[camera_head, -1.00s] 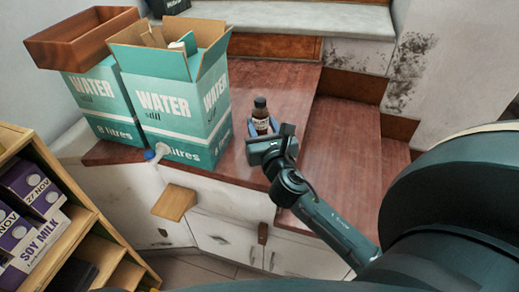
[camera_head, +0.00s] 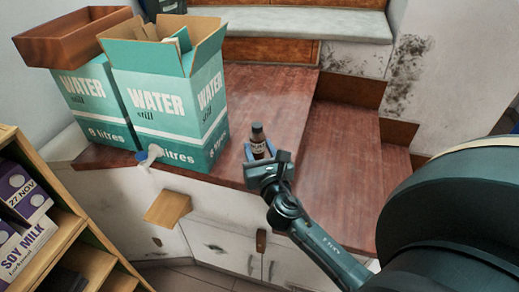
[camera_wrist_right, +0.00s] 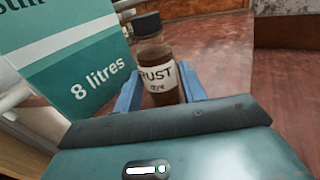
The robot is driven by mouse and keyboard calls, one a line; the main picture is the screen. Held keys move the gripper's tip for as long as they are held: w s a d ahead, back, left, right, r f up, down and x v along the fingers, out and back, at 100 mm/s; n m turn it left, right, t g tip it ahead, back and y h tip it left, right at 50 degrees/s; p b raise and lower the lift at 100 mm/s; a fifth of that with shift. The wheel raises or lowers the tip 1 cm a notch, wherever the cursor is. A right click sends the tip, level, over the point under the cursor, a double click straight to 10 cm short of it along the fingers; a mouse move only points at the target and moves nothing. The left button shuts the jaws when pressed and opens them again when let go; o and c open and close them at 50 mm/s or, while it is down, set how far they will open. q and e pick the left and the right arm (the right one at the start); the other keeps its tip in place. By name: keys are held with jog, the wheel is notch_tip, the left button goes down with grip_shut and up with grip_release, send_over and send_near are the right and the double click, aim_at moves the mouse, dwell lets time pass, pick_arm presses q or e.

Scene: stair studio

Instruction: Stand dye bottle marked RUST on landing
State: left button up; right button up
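The dye bottle (camera_head: 258,141) is dark brown with a black cap and a pale label. It is upright over the red-brown wooden landing (camera_head: 285,100), right of the water boxes. Its label reads RUST in the right wrist view (camera_wrist_right: 157,78). My right gripper (camera_head: 260,151) has its blue fingers on both sides of the bottle and is shut on it; the fingers also show in the wrist view (camera_wrist_right: 160,93). The gripper hides the bottle's base, so I cannot tell whether it touches the wood. My left gripper is not in view.
Teal and white water boxes (camera_head: 172,120) stand left of the bottle, with a brown wooden tray (camera_head: 70,35) on the rear one. A white tap (camera_head: 149,155) sticks out in front. Wooden steps (camera_head: 345,165) descend at right. A shelf (camera_head: 75,235) holds soy milk cartons.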

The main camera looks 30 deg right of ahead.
jog(key=o, duration=0.4)
jog(key=shift+r, duration=0.2)
jog(key=shift+s+a+f, duration=0.1)
jog(key=shift+s, duration=0.2)
pick_arm(q)
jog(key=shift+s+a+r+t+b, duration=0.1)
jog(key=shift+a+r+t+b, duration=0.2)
jog(key=shift+b, duration=0.3)
pick_arm(e)
jog(key=v, duration=1.1)
jog(key=shift+s+a, duration=0.1)
jog(key=shift+s, duration=0.1)
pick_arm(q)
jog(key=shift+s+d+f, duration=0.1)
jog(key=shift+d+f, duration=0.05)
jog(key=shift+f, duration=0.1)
